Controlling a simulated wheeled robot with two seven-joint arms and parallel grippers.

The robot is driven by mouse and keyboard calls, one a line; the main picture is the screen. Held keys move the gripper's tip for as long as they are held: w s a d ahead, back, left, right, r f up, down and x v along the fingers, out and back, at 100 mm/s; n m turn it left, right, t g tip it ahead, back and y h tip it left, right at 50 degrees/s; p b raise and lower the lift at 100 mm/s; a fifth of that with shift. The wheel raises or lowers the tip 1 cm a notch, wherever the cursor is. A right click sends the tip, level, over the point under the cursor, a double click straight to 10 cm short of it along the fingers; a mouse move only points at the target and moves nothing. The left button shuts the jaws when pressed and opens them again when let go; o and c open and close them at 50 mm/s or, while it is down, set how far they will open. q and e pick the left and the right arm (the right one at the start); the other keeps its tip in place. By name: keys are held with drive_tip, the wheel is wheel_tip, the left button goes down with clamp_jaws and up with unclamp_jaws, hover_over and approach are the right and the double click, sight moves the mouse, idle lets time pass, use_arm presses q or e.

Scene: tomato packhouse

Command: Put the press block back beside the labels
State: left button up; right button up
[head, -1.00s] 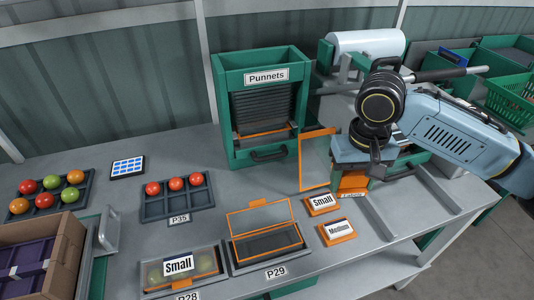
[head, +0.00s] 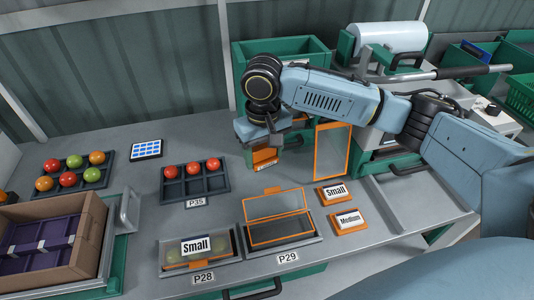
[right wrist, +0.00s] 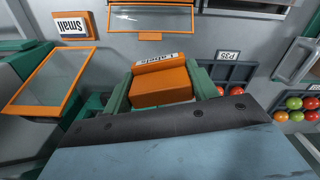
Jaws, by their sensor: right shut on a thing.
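My right gripper (head: 264,148) is shut on an orange block (head: 265,157), which I take for the press block. The block also shows in the right wrist view (right wrist: 162,88), between green finger pads, with a white lettered strip along its edge. It is in front of the green Punnets dispenser (head: 285,58); its height over the bench is hard to tell. The orange Small label stack (head: 335,193) and Medium label stack (head: 347,220) lie on the bench to the right and nearer. My left gripper is not in view.
An orange-framed clear panel (head: 332,152) stands right of my gripper. Two punnets at P28 (head: 199,248) and P29 (head: 281,226) are in front; P29's lid is raised. Tomato tray P35 (head: 195,182) is to the left.

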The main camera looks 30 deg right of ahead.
drive_tip(key=w+d+f+p, duration=0.2)
drive_tip(key=d+f+p, duration=0.1)
drive_tip(key=shift+w+d+f, duration=0.1)
drive_tip(key=shift+w+d, duration=0.1)
use_arm(q)
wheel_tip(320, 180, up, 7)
drive_tip(key=p, duration=0.3)
use_arm(e)
drive_tip(key=n, duration=0.1)
approach(283, 188)
wheel_tip(283, 188, down, 2)
drive_tip(key=b, duration=0.6)
drive_tip(key=shift+f, duration=0.4)
drive_tip(key=shift+f+b, duration=0.45)
drive_tip(key=shift+f, duration=0.85)
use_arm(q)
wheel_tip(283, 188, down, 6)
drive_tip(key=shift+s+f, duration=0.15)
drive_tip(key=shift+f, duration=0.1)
use_arm(e)
drive_tip(key=shift+f, duration=0.4)
drive_tip(key=o, duration=0.9)
drive_tip(key=c, duration=0.3)
